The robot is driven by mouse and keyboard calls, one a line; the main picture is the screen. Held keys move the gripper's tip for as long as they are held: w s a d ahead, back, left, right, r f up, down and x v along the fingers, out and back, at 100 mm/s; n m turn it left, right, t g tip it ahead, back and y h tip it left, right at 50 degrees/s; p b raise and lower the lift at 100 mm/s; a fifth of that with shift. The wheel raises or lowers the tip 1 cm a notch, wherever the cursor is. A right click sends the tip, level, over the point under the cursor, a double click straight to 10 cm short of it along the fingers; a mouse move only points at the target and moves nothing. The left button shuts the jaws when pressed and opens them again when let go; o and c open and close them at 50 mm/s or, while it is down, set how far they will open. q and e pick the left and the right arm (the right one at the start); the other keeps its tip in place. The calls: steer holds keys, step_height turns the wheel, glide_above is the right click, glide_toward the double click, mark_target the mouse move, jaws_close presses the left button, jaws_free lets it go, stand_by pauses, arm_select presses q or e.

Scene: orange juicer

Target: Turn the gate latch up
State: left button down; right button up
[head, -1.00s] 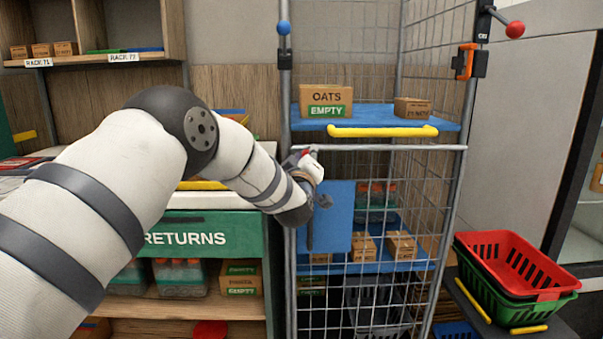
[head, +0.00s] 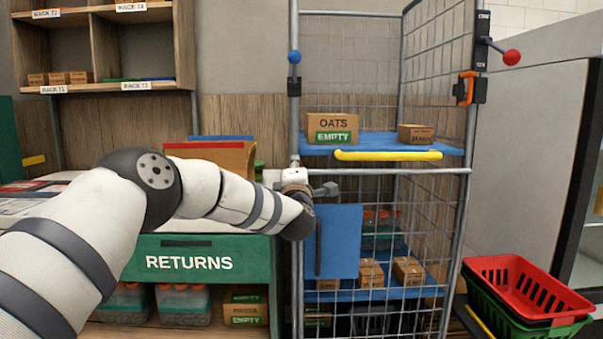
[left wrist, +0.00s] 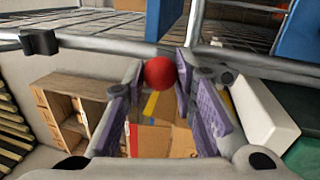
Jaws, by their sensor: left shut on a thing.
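The wire gate (head: 385,172) of the roll cage carries a grey latch piece (head: 325,189) near its upper left corner. My left gripper (head: 293,178) is at that corner, beside the left post. In the left wrist view my left gripper (left wrist: 160,78) has a red ball knob (left wrist: 160,73) between its two purple-padded fingers and is shut on it. The knob looks like the end of the latch handle. It is hidden in the head view, and so is most of the handle. My right gripper is in no view.
A blue panel (head: 338,242) hangs on the gate just right of my wrist. Above the gate is a blue shelf (head: 375,146) with a yellow edge. A blue knob (head: 294,57) and another red knob (head: 511,57) sit higher on the cage posts.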

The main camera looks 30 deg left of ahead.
arm_select(q)
steer(key=shift+s+a+n+y, duration=0.2)
steer(key=shift+a+n+y, duration=0.15)
steer(key=shift+n, duration=0.45)
steer(key=c, duration=1.3)
jaws_free()
steer(key=shift+s, duration=0.1)
steer(key=v, duration=1.2)
steer(key=shift+d, duration=0.1)
